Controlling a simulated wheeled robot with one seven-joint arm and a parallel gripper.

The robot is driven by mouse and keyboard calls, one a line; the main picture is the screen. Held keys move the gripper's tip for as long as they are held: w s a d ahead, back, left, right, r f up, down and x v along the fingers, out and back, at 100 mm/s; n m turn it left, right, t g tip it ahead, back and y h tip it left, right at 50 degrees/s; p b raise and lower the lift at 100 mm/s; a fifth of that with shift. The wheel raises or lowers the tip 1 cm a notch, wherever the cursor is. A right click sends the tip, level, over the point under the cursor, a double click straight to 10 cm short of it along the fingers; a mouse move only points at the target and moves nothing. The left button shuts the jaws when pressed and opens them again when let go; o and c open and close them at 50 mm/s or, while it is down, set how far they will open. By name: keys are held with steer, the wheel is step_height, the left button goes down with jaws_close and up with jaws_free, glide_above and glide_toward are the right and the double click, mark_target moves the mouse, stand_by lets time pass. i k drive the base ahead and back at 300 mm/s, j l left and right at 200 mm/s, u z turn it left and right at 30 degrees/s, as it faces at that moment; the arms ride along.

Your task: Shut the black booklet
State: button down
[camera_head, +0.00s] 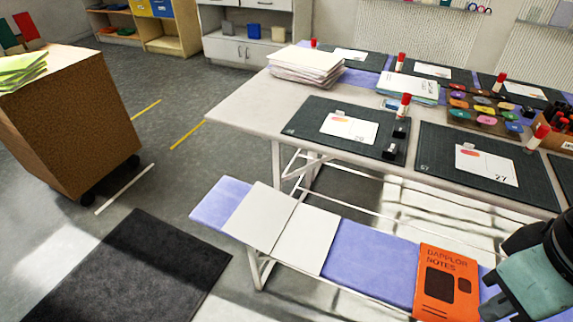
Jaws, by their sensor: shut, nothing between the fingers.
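An open booklet lies on the bench, with its two blank pale pages facing up, the left page (260,217) and the right page (304,239). I see no black cover, so I cannot tell its colour; the outside is hidden underneath. Both pages look flat. Part of my arm, teal and black, shows at the lower right edge, far to the right of the booklet. I cannot make out any gripper fingers.
The lilac bench (370,262) also bears an orange notes book (446,283) at the right. Behind it, a long table (245,108) holds dark cutting mats (310,128), glue sticks and a paper stack (306,65). A brown cabinet (65,125) stands left; grey floor is open between.

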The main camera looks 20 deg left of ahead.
mark_target(259, 221)
steer(key=u, duration=1.25)
